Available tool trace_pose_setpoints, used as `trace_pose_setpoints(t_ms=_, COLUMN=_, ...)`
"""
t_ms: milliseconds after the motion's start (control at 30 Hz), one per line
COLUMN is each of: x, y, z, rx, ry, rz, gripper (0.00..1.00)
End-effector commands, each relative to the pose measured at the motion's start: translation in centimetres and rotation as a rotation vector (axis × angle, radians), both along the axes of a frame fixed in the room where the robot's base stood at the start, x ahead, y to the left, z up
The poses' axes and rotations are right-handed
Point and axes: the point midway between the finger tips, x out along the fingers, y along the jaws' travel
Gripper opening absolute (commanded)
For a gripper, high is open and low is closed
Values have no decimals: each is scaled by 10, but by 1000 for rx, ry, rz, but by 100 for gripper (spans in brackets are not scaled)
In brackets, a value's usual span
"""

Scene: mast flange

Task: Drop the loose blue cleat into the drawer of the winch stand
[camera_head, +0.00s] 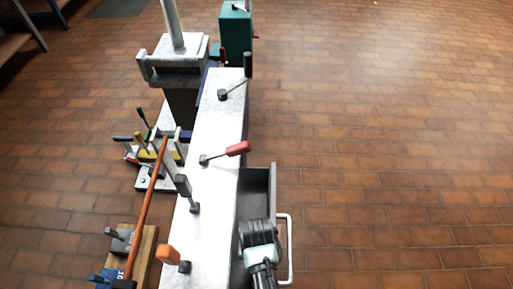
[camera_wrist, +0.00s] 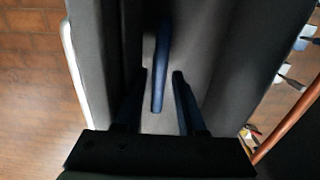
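The drawer (camera_head: 258,180) of the winch stand (camera_head: 215,125) is pulled out on the stand's right side. My gripper (camera_head: 260,258) is over the near part of the drawer, pointing down into it. In the wrist view my gripper (camera_wrist: 161,74) has its two dark fingers apart, inside the drawer walls (camera_wrist: 105,50). A long, narrow blue cleat (camera_wrist: 160,48) shows between and beyond the fingertips, with a small gap on each side. It appears to be in the drawer; whether it rests on the floor is hard to tell. My wrist hides it in the head view.
The drawer's pale handle (camera_head: 289,250) is at right. A wooden board (camera_head: 143,255) with cleats and a copper-coloured rod (camera_head: 152,190) are at left. The tiled floor at right is clear.

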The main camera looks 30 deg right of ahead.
Motion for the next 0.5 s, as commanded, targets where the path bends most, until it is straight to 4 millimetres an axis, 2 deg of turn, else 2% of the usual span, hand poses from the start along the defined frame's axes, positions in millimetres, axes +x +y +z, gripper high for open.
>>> trace_pose_setpoints(t_ms=500, x=1, y=0, z=106, rx=-1, ry=-3, rz=0, gripper=39)
